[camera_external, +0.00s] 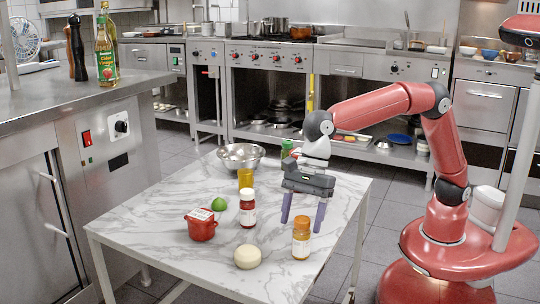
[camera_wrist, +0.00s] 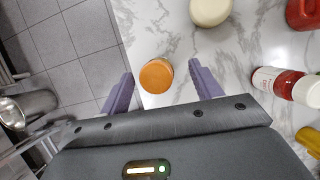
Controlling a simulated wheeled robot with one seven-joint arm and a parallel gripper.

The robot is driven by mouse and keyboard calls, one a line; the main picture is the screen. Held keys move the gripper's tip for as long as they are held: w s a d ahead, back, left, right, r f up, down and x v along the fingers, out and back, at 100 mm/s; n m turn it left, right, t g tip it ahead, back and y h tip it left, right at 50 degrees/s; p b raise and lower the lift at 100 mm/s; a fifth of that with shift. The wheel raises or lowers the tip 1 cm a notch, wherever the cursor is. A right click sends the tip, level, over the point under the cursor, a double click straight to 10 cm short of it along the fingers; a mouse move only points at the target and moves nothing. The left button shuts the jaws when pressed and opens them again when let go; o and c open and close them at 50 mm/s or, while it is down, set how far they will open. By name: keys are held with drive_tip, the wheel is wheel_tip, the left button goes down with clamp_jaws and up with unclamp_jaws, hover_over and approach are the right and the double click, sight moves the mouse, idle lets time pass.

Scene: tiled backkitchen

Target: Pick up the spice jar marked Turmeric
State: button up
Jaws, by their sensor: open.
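A jar with an orange cap (camera_external: 302,246) stands upright near the front right of the marble table (camera_external: 150,222). Its label is too small to read, so I cannot confirm the word Turmeric. Its cap also shows in the wrist view (camera_wrist: 156,76), between my fingertips. My gripper (camera_external: 301,227) is open, points down and holds nothing. In the wrist view, my gripper (camera_wrist: 161,72) has one finger on each side of the cap, with gaps visible. A red jar with a white cap (camera_external: 247,212), a yellow container (camera_external: 245,178) and a green-topped container (camera_external: 287,150) stand farther back.
A cream round item (camera_external: 247,257) lies left of the orange-capped jar. A red pot (camera_external: 202,228), a lime (camera_external: 218,203) and a steel bowl (camera_external: 240,156) are farther off. The table's right edge is close. The front left tabletop is clear.

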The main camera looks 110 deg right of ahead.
sight(298, 245)
drive_tip(key=x, duration=0.4)
drive_tip(key=shift+s+a+f, duration=0.1)
drive_tip(key=shift+s, duration=0.15)
drive_tip(key=c, duration=1.2)
